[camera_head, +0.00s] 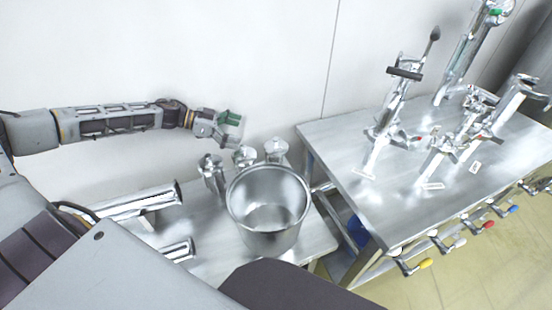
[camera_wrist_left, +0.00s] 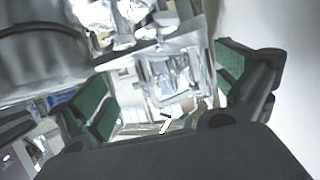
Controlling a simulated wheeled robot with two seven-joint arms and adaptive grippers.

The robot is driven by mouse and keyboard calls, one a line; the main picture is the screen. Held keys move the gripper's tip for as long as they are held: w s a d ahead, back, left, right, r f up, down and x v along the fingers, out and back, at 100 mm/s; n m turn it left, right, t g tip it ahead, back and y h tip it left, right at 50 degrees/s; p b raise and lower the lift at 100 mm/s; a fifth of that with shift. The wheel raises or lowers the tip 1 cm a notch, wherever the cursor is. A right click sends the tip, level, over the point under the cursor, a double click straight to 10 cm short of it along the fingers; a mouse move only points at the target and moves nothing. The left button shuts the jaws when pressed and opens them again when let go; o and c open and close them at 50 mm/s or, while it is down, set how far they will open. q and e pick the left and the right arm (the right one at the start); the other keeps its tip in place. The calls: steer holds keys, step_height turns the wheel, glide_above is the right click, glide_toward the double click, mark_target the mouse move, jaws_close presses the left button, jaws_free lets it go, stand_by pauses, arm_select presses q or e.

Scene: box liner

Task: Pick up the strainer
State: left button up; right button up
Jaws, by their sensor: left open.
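No item clearly shows as a strainer; I cannot tell which metal piece it is. A large, open metal pot (camera_head: 268,205) stands upright on a low steel table (camera_head: 205,240). Behind its rim stand several small shiny metal pieces, one at the left (camera_head: 210,170), one in the middle (camera_head: 244,157) and one at the right (camera_head: 276,149). My left gripper (camera_head: 229,125) is open above and behind these pieces, near the wall, apart from them. In the left wrist view, its green-padded fingers (camera_wrist_left: 162,88) are spread, with shiny metal surfaces beyond. My right gripper is out of view.
Two metal tubes, one upper (camera_head: 135,203) and one lower (camera_head: 178,250), lie at the left. A higher steel table (camera_head: 350,190) at the right carries tall metal fixtures (camera_head: 392,115). Coloured-tip handles (camera_head: 420,265) stick out along its front. A pale wall is close behind.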

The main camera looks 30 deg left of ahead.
arm_select(q)
steer(key=shift+w+d+f+b, duration=0.3)
steer(key=shift+w+d, duration=0.1)
steer(key=shift+d, duration=0.1)
steer(key=shift+w+d+f, duration=0.15)
steer(key=shift+w+d, duration=0.15)
steer(key=shift+d, duration=0.15)
steer(key=shift+b+x, duration=0.45)
steer(key=shift+x, duration=2.15)
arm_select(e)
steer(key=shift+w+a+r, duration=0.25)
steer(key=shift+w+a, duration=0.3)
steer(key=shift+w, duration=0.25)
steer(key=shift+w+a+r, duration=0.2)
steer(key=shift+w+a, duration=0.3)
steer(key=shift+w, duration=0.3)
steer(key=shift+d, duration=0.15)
